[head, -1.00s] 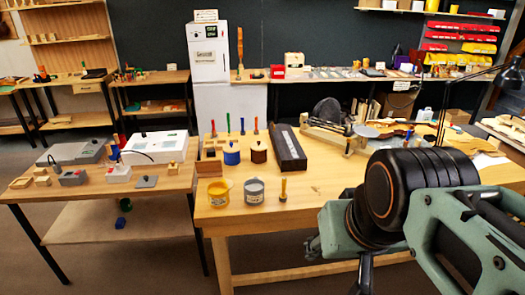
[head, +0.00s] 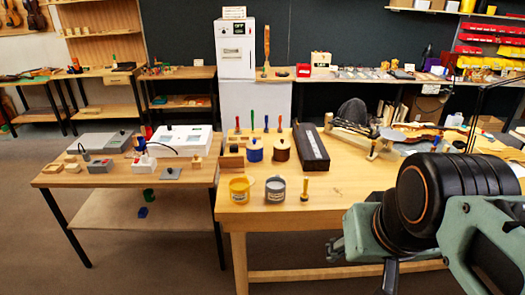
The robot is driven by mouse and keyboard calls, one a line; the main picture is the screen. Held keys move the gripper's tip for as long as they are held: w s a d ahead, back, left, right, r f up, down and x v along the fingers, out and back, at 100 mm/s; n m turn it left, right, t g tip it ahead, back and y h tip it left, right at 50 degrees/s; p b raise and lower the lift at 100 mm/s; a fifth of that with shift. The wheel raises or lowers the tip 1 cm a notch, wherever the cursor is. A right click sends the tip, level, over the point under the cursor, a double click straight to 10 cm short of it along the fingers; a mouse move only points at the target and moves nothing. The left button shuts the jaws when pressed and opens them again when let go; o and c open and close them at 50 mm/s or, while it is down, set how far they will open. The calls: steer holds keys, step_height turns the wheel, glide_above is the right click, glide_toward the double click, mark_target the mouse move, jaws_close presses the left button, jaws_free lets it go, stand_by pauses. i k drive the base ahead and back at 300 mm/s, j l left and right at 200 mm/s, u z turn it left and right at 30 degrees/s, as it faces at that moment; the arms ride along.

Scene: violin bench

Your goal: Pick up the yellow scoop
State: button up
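A yellow cup-shaped vessel (head: 241,188), which I take to be the yellow scoop, stands near the front left corner of the wooden bench (head: 265,215). It is small and has a pale label; I cannot make out its handle clearly. A similar grey vessel (head: 275,189) stands close to its right. My arm fills the lower right of the head view, well to the right of the yellow vessel and apart from it. I cannot make out my gripper's fingertips or anything held in them.
A small yellow-handled tool (head: 305,188) stands right of the grey vessel. Behind are a blue spool (head: 254,151), a brown spool (head: 280,150) and a long black case (head: 311,148). A lower side table (head: 110,181) stands left. The bench front between tool and arm is clear.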

mark_target(304, 197)
steer(key=i+l+u, duration=0.2)
steer(key=i, duration=0.3)
steer(key=i+l+u, duration=0.2)
steer(key=i, duration=0.3)
steer(key=i+j, duration=0.05)
steer(key=j, duration=0.05)
